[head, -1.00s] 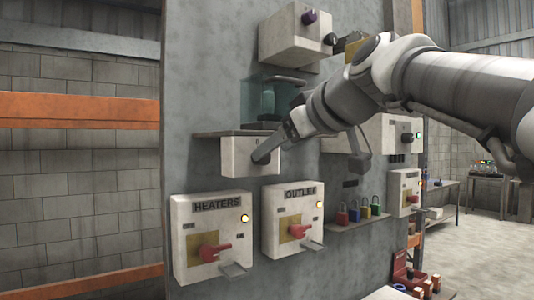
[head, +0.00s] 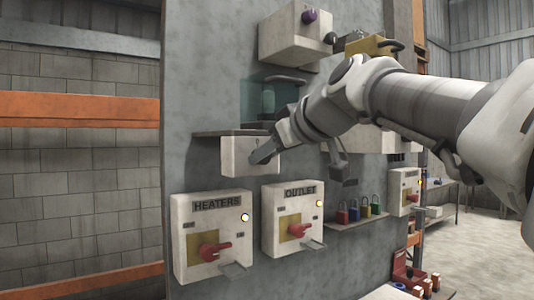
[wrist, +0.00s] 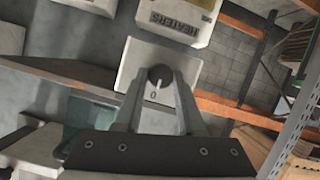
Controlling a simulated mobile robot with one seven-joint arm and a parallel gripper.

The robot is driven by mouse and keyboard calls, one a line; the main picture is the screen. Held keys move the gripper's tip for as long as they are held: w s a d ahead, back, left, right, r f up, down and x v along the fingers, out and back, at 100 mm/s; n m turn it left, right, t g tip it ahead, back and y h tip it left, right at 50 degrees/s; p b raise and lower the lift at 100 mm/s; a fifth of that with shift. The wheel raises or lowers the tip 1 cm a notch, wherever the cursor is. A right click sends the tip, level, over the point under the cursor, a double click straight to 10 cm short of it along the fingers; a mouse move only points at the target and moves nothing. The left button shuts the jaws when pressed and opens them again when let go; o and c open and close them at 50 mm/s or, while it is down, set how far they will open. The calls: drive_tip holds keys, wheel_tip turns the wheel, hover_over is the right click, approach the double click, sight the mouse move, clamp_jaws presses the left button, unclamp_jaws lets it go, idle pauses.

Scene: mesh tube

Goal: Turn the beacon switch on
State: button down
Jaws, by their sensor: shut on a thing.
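My gripper (head: 260,157) reaches in from the right. In the wrist view its two fingers (wrist: 159,84) stand on either side of the knob, shut on it. Any name label on this box is hidden.
Below are the HEATERS box (head: 212,238) and the OUTLET box (head: 292,218), each with a red handle. A teal glass case (head: 256,100) stands on the shelf above. Coloured padlocks (head: 363,210) stand to the right. An orange-beamed rack (head: 80,110) is at left.

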idle(0.4)
drive_tip(key=m+y, duration=0.1)
drive_tip(key=m, duration=0.1)
drive_tip(key=m+g+y+b, duration=0.1)
drive_tip(key=m+y, duration=0.1)
drive_tip(key=m, duration=0.1)
drive_tip(key=m+g+y+b, duration=0.1)
drive_tip(key=m+y, duration=0.1)
drive_tip(key=m, duration=0.1)
drive_tip(key=shift+w+d+f, duration=0.2)
drive_tip(key=shift+d, duration=0.1)
idle(0.7)
drive_tip(key=c, duration=0.5)
unclamp_jaws()
drive_tip(key=v, duration=1.7)
drive_tip(key=shift+s+d+r, duration=0.1)
drive_tip(key=shift+d, duration=0.15)
